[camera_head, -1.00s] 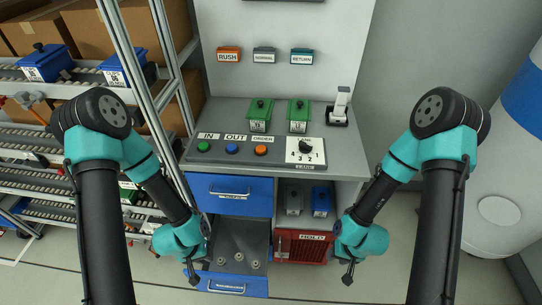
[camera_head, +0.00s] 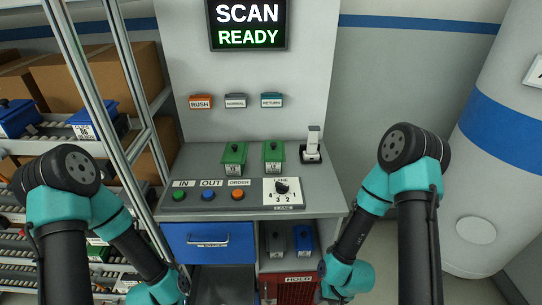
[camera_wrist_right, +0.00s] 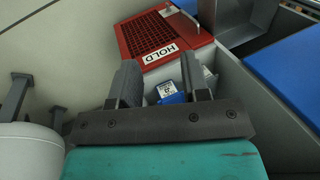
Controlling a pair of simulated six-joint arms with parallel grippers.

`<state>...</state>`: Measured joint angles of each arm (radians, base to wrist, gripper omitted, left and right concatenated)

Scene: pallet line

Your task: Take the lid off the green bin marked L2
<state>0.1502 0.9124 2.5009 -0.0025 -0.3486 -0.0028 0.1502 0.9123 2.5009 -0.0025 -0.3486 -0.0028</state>
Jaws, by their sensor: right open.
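Two green bins with lids stand side by side on the grey counter (camera_head: 330,195) in the head view: a left one (camera_head: 234,158) and a right one (camera_head: 273,155). Each has a black knob on top and a white label too small to read, so I cannot tell which is L2. My right gripper (camera_wrist_right: 160,80) is open and empty in the right wrist view, low in front of the cabinet and well below the bins. My left arm ends at the bottom edge of the head view, and its fingers are out of frame.
A button panel (camera_head: 218,207) with a dial lies in front of the bins. A scanner on a stand (camera_head: 312,145) is to their right. A screen (camera_head: 247,25) reads SCAN READY. A red HOLD crate (camera_wrist_right: 160,40) and blue drawer (camera_head: 208,240) are below. A rack stands left.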

